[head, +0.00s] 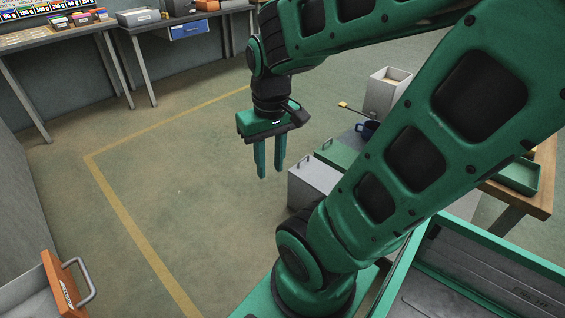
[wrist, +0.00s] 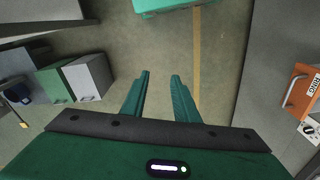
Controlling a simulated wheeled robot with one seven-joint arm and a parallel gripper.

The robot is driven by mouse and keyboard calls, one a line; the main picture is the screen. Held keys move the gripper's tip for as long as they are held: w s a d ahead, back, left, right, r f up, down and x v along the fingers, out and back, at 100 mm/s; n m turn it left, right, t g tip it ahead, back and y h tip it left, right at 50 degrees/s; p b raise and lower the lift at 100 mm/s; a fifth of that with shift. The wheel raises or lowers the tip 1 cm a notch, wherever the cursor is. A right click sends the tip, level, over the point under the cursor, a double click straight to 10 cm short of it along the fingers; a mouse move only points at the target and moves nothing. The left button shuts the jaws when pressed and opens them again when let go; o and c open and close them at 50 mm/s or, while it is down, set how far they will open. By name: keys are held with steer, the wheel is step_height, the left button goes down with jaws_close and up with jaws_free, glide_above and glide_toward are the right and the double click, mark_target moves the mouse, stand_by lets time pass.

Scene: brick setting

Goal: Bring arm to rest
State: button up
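My green arm crosses the right and upper part of the head view, folded over with its hand hanging down. My gripper (head: 269,172) points at the floor in the middle of the view. Its two green fingers stand apart with nothing between them. In the wrist view my gripper (wrist: 160,76) also shows open, with bare floor (wrist: 158,52) between and beyond the fingertips. The gripper touches nothing.
Grey and green boxes (head: 317,182) stand right of the gripper, by a wooden table (head: 539,180). An orange-fronted drawer (head: 62,284) juts out at lower left. Workbenches (head: 60,35) line the back. The floor with a yellow line (head: 130,222) is clear.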

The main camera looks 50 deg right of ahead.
steer(key=s, duration=0.1)
steer(key=s+r+m, duration=0.1)
steer(key=s, duration=0.1)
steer(key=s+d+m, duration=0.1)
steer(key=shift+s+d+r+g, duration=0.1)
steer(key=shift+s+r+g, duration=0.1)
steer(key=shift+g, duration=0.2)
steer(key=shift+w+f, duration=0.25)
steer(key=shift+w, duration=0.4)
